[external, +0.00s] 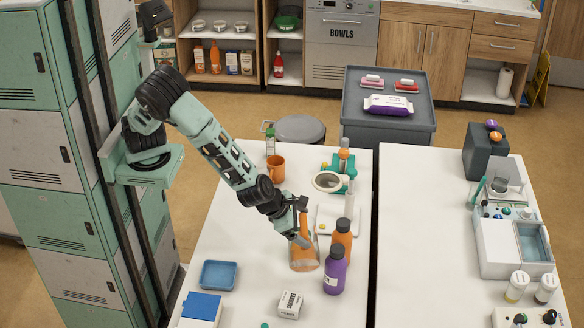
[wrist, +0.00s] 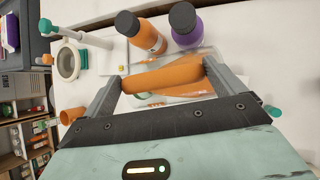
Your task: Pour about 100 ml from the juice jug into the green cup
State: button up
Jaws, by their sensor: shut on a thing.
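My gripper (external: 301,212) is over the middle of the left table, its fingers closed around the orange handle (wrist: 162,77) of the juice jug. The jug (external: 304,257) is clear with orange juice low in it. In the wrist view its body (wrist: 185,92) shows beyond the handle, partly hidden by my gripper. I cannot tell whether the jug touches the table or how far it is tilted. A green patch shows by the jug in the wrist view, but I cannot tell whether it is the green cup. No green cup is clearly visible in the external view.
An orange bottle (external: 341,240) and a purple bottle (external: 334,270) stand close right of the jug. An orange mug (external: 276,168) and a magnifier stand (external: 328,181) are farther back. A white box (external: 290,304) and blue tray (external: 219,275) lie nearer. Table space left of the jug is clear.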

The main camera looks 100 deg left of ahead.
aim_at(302, 251)
jog(key=shift+s+a+r+h+b, duration=0.1)
jog(key=shift+a+r+h+b, duration=0.4)
jog(key=shift+b, duration=0.55)
dwell(0.7)
jog(key=shift+d+p, duration=0.15)
jog(key=shift+p, duration=0.4)
jog(key=d+y+p, duration=0.1)
jog(key=d+f+p, duration=0.1)
jog(key=p, duration=0.1)
jog(key=d+f+y+p, duration=0.1)
jog(key=d+p, duration=0.1)
jog(key=shift+w+f+m+y, duration=0.25)
jog(key=shift+w+m+y, duration=0.05)
jog(key=shift+f+g, duration=0.15)
jog(key=shift+g, duration=0.15)
jog(key=shift+d+f+y+p, duration=0.35)
jog(key=shift+y+p, duration=0.05)
jog(key=shift+p, duration=0.45)
jog(key=shift+d+f+y, duration=0.25)
jog(key=shift+f+y, duration=0.15)
jog(key=shift+f, duration=0.2)
jog(key=shift+w+d+m, duration=0.1)
jog(key=shift+m, duration=0.2)
